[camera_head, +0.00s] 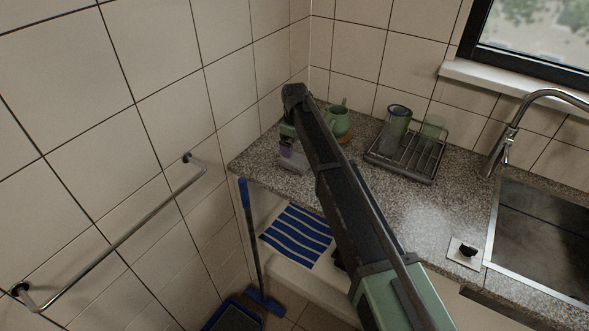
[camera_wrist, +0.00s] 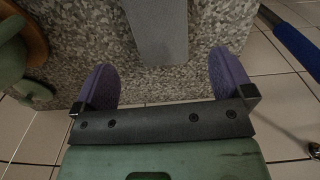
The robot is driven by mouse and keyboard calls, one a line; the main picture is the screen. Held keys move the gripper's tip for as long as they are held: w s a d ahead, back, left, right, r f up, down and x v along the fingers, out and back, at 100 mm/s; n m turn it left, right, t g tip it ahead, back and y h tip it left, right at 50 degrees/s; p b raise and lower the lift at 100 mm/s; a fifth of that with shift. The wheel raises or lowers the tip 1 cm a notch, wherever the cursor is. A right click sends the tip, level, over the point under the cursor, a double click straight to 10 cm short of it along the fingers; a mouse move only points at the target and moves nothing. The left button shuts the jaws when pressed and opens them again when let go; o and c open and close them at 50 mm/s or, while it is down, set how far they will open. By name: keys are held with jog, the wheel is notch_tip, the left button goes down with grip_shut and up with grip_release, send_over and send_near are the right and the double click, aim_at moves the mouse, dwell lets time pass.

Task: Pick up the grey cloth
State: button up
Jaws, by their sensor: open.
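The grey cloth (camera_wrist: 156,30) is a flat, smooth grey strip on the speckled counter in the wrist view. It runs from the top edge down to just ahead of my gripper. In the head view a pale grey piece (camera_head: 296,163), seemingly the same cloth, lies near the counter's left end, partly hidden by my gripper. My gripper (camera_wrist: 161,62) is open, with its two purple fingers spread to either side of the cloth's near end and nothing between them held. In the head view my gripper (camera_head: 287,150) is small and partly covered by my arm.
A green mug (camera_head: 340,122) stands close right of my gripper. A dish rack (camera_head: 408,160) holds glasses further right, before the sink (camera_head: 540,240) and tap (camera_head: 508,130). A blue-striped towel (camera_head: 297,236) and blue-handled broom (camera_head: 250,230) are below the counter edge. A tiled wall is left.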

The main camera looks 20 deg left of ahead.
aim_at(295, 158)
notch_tip(295, 158, down, 8)
jog(key=b, duration=0.6)
jog(key=shift+r, duration=0.45)
jog(key=c, duration=1)
jog(key=shift+p, duration=0.3)
jog(key=shift+r, duration=0.15)
notch_tip(295, 158, up, 20)
jog(key=p, duration=2)
